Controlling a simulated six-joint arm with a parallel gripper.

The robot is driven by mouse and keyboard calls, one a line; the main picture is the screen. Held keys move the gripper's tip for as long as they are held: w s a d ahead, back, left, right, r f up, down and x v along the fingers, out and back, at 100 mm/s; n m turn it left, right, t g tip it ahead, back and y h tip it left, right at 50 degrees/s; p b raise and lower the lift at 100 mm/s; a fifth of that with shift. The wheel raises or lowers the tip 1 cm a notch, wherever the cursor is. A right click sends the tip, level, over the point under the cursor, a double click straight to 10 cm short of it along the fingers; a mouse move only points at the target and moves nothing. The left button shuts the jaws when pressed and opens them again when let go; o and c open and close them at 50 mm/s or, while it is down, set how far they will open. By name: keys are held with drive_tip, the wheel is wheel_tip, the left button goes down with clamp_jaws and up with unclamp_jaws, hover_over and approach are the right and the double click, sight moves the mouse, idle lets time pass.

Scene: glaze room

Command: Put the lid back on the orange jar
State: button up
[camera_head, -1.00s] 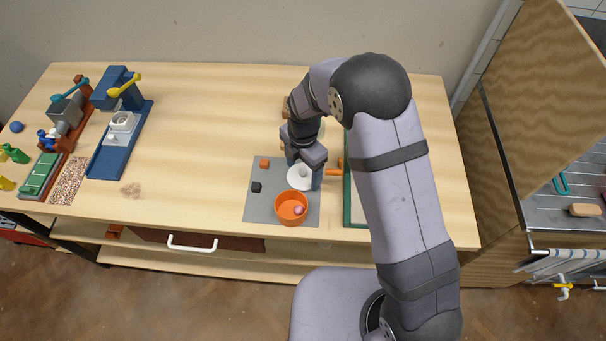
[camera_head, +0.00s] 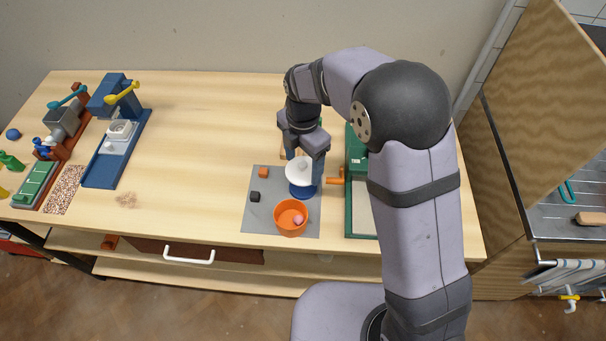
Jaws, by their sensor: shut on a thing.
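The orange jar (camera_head: 283,229) stands open and upright on the grey mat (camera_head: 259,216), with a small pink thing (camera_head: 298,219) inside. My gripper (camera_head: 303,163) is shut on a white round lid (camera_head: 297,178) by its knob. The lid is up off the mat, behind the jar and a little to its right, apart from it. A round blue thing (camera_head: 303,192) shows below the lid; the lid hides part of it.
Small orange (camera_head: 263,173) and black (camera_head: 255,197) cubes lie on the mat's left side. A green-framed device (camera_head: 349,210) with an orange handle (camera_head: 335,181) stands close to the right.

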sight(289, 174)
wheel_tip(289, 174, up, 2)
drive_tip(key=shift+r, duration=0.2)
drive_tip(key=shift+a+r, duration=0.1)
drive_tip(key=shift+r, duration=0.15)
drive_tip(key=shift+n, duration=0.5)
drive_tip(key=a+r, duration=0.1)
drive_tip(key=s+a+r+p, duration=0.1)
drive_tip(key=a+r, duration=0.1)
drive_tip(key=shift+s+a+r+p, duration=0.1)
drive_tip(key=shift+s+r+p, duration=0.15)
drive_tip(key=shift+r+p, duration=0.15)
drive_tip(key=s+d+f+m+p, duration=0.1)
drive_tip(key=s+f+p, duration=0.1)
drive_tip(key=s, duration=0.7)
drive_tip(key=shift+s+f, duration=0.15)
drive_tip(key=shift+s, duration=0.1)
drive_tip(key=shift+d+f+b, duration=0.15)
drive_tip(key=shift+b, duration=0.15)
